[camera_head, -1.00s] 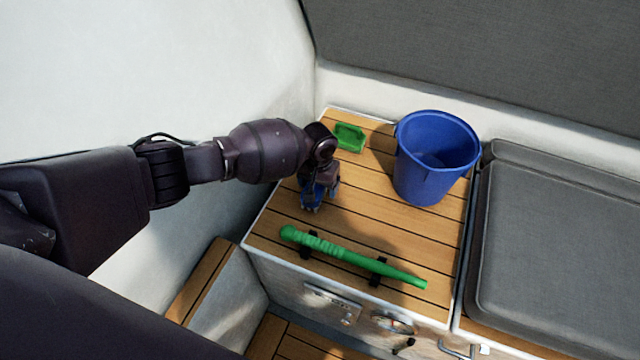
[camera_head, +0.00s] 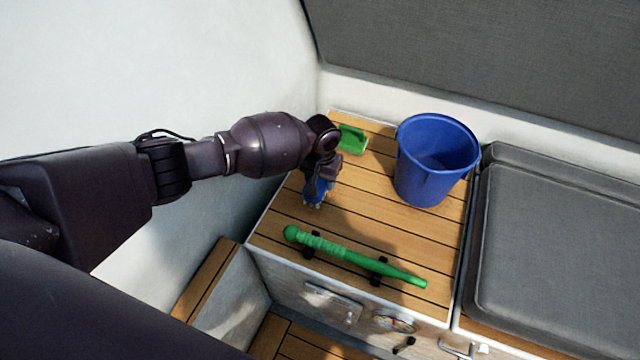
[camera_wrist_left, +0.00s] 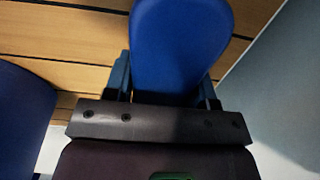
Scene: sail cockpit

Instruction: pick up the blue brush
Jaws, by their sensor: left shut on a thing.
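The blue brush (camera_wrist_left: 178,45) fills the upper middle of the left wrist view, with its broad rounded blue body between the two fingers. My left gripper (camera_head: 316,199) is shut on it above the slatted wooden top. In the head view the blue brush (camera_head: 319,188) is small and mostly hidden by my wrist. I cannot tell from these frames how far the brush is above the wood. My right gripper is in neither view.
A blue bucket (camera_head: 436,165) stands right of the gripper on the wooden top (camera_head: 420,235). A green tray-like item (camera_head: 352,139) lies behind the wrist. A green baton-like bar (camera_head: 350,257) rests on black holders in front. A grey cushion (camera_head: 560,245) is at right.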

